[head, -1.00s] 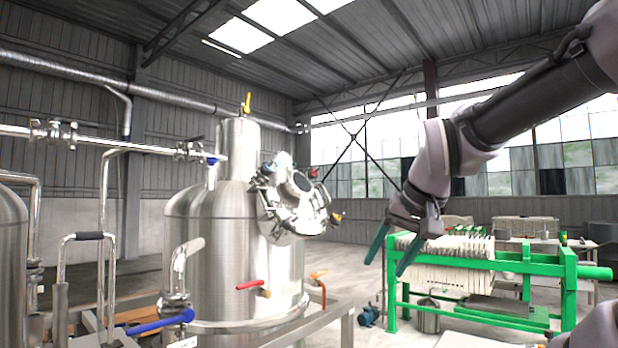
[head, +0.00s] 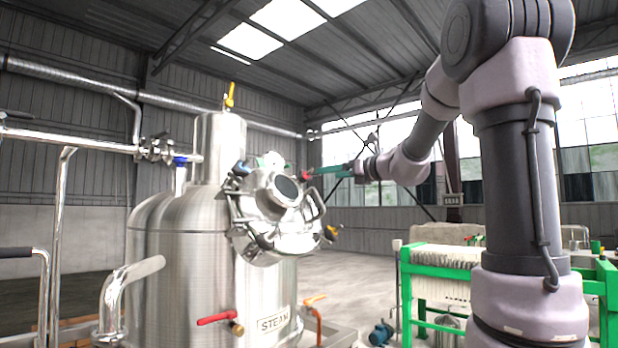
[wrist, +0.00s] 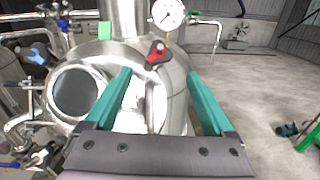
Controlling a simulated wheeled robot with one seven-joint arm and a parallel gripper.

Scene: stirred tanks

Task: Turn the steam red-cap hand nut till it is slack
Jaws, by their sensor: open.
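The steel tank (head: 190,265) carries a plate reading STEAM (head: 273,323). Its tilted round hatch (head: 275,215) has a glass port and several clamps around the rim. The red-cap hand nut (head: 306,175) is at the hatch's upper right; in the wrist view the red cap (wrist: 157,53) lies just beyond the fingertips, roughly between them. My gripper (head: 322,171) has teal fingers, reaches in from the right and is close to the red cap. In the wrist view my gripper (wrist: 160,74) is open with nothing between the fingers. Contact with the nut cannot be told.
A blue-cap nut (head: 242,168) and a yellow-cap nut (head: 331,233) sit elsewhere on the hatch rim. A pressure gauge (wrist: 166,14) stands beyond the red cap. A red-handled valve (head: 217,319) is low on the tank. A green-framed filter press (head: 435,268) stands at right.

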